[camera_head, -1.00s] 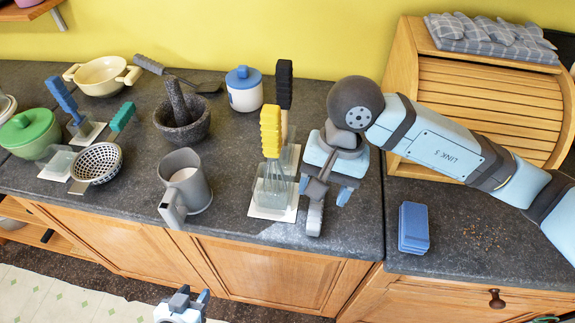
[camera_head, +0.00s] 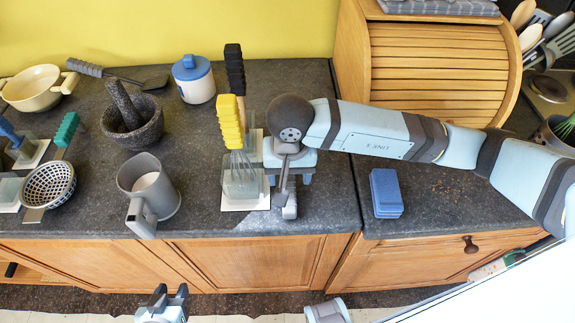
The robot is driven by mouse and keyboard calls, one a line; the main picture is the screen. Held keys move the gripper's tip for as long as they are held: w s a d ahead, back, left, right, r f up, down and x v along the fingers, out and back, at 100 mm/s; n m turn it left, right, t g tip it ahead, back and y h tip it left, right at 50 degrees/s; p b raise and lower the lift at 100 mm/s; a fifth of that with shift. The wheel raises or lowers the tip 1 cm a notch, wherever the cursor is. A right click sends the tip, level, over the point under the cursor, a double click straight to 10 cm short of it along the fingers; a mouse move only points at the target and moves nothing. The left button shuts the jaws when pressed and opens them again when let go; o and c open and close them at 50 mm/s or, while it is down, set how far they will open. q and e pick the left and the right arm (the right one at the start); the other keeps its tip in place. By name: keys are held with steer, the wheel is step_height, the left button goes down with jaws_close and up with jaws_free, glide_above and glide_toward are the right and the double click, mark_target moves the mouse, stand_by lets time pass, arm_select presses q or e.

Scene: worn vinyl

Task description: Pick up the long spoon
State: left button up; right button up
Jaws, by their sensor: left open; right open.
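I cannot pick out a long spoon for certain. A tool with a black handle (camera_head: 234,70) and a wooden shaft stands upright behind the yellow-handled whisk (camera_head: 231,122); its lower end is hidden. The whisk stands in a clear holder on a white base (camera_head: 245,202). My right gripper (camera_head: 289,182) points down over the counter, just right of the whisk and its holder. It is open and holds nothing that I can see. My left gripper (camera_head: 164,298) is open and empty, low in front of the cabinet doors.
A grey jug (camera_head: 150,190), a mortar (camera_head: 135,125), a colander (camera_head: 48,185) and a blue-lidded jar (camera_head: 194,80) stand to the left. A blue block (camera_head: 385,193) lies to the right, before the wooden bread box (camera_head: 435,75). A utensil crock stands far right.

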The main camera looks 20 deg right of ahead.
mark_target(289, 185)
step_height(289, 185, down, 4)
steer(key=shift+s+a, duration=0.15)
steer(key=c, duration=1)
steer(key=shift+r, duration=0.1)
